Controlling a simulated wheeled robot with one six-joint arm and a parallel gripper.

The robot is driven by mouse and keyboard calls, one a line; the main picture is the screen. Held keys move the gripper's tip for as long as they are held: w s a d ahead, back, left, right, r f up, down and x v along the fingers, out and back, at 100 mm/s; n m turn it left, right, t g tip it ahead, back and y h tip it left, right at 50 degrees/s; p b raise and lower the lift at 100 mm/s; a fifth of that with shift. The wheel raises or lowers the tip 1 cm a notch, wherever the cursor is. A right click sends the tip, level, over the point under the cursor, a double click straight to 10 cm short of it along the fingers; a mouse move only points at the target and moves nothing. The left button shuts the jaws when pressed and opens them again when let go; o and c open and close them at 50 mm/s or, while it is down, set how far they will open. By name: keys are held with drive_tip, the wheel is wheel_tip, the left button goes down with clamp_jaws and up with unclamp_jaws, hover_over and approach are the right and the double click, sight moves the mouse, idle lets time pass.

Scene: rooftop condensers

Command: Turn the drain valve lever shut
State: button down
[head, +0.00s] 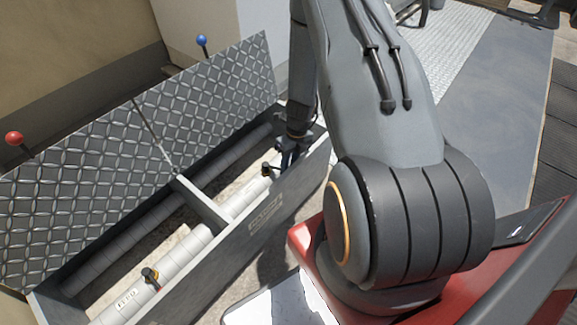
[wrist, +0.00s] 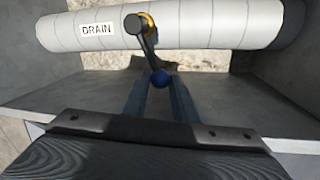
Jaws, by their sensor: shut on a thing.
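The drain valve (wrist: 136,24) sits on a pale wrapped pipe (wrist: 205,27) beside a label reading DRAIN (wrist: 97,29). Its yellow collar and dark stem show in the wrist view. The drain valve lever (wrist: 149,52) slants from the stem toward my gripper, across the pipe rather than along it, and ends in a blue ball knob (wrist: 161,78). My gripper (wrist: 160,86) is shut on the lever at this knob, with one blue-grey finger on each side. In the head view my gripper (head: 287,158) reaches into the trench, and my arm hides part of it.
A second valve (head: 150,277) sits on the same pipe near a label that seems to read FEED (head: 127,300). A divider (head: 200,200) splits the trench. Its near wall (head: 225,262) stands close to my arm. Raised tread-plate lids (head: 80,175) stand behind, near red-topped (head: 14,138) and blue-topped (head: 202,41) rods.

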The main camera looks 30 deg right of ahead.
drive_tip(key=shift+w+a, duration=0.1)
drive_tip(key=shift+w, duration=0.05)
drive_tip(key=c, duration=1.5)
unclamp_jaws()
drive_tip(key=shift+w+a, duration=0.15)
drive_tip(key=shift+o, duration=0.2)
drive_tip(key=shift+d, duration=0.25)
drive_tip(key=shift+r, duration=0.2)
wheel_tip(320, 180, up, 7)
drive_tip(key=d+p, duration=0.1)
drive_tip(key=p, duration=0.1)
drive_tip(key=shift+d, duration=0.15)
drive_tip(key=shift+r, duration=0.1)
